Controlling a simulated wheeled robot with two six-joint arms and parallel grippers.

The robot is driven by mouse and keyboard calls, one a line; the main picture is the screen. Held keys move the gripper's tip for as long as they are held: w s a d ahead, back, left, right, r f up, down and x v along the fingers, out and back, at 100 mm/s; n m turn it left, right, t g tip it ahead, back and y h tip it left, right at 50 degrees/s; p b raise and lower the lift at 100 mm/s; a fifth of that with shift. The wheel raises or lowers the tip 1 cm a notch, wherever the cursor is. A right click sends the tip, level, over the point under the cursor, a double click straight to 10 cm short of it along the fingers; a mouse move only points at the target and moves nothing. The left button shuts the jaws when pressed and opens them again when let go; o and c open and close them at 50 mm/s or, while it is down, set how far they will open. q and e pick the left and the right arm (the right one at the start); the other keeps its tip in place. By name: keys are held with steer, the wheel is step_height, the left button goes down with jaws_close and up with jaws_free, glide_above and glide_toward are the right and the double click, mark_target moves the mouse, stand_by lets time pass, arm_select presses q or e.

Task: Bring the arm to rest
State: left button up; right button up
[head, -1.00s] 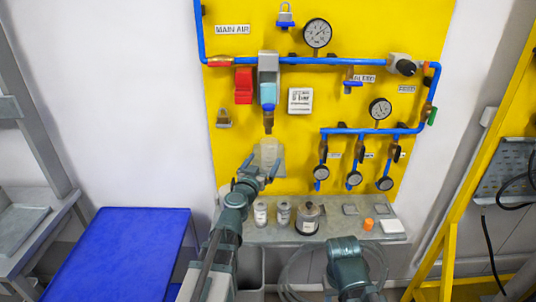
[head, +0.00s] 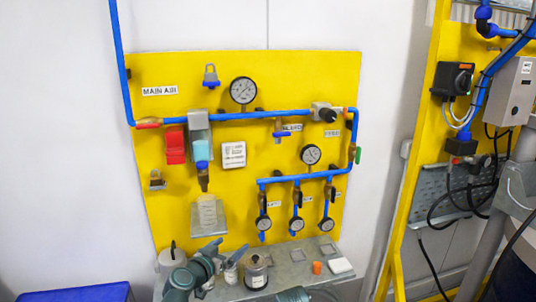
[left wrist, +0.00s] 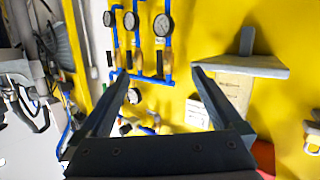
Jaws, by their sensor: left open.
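My left gripper (head: 216,250) is low in the head view, in front of the bench's left part, its jaws partly confused with my arm. In the left wrist view my left gripper (left wrist: 159,75) is open, with nothing between its two dark fingers, and faces the yellow panel. A clear cup (head: 207,211) stands on a small bracket shelf (head: 209,233) below the regulator, apart from the gripper. The shelf also shows in the left wrist view (left wrist: 240,66). Part of my right arm shows at the bottom edge; its gripper is not in view.
The yellow panel (head: 155,222) carries blue pipes, gauges and valves. On the grey bench (head: 285,255) stand a dark-labelled jar (head: 256,272), other bottles, an orange piece (head: 317,267) and a white block (head: 340,266). A blue tabletop (head: 80,293) is at lower left. Another yellow frame (head: 425,150) with cables is at right.

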arm_select(q)
steer(key=s+d+f+g, duration=0.4)
steer(key=s+f+g, duration=0.1)
steer(key=f, duration=0.3)
steer(key=s+a+f+n+g+y, duration=0.2)
steer(key=s+a+f+g+y, duration=0.15)
steer(key=s, duration=0.25)
steer(key=s+a+f+n+g+y, duration=0.2)
steer(key=s+a+f+g, duration=0.1)
steer(key=s+f+g, duration=0.25)
steer(key=s+d+m+y, duration=0.2)
steer(key=s+d+m, duration=0.2)
steer(key=s+d, duration=0.3)
steer(key=d, duration=0.3)
steer(key=shift+d+r+g, duration=0.15)
steer(key=shift+g, duration=0.15)
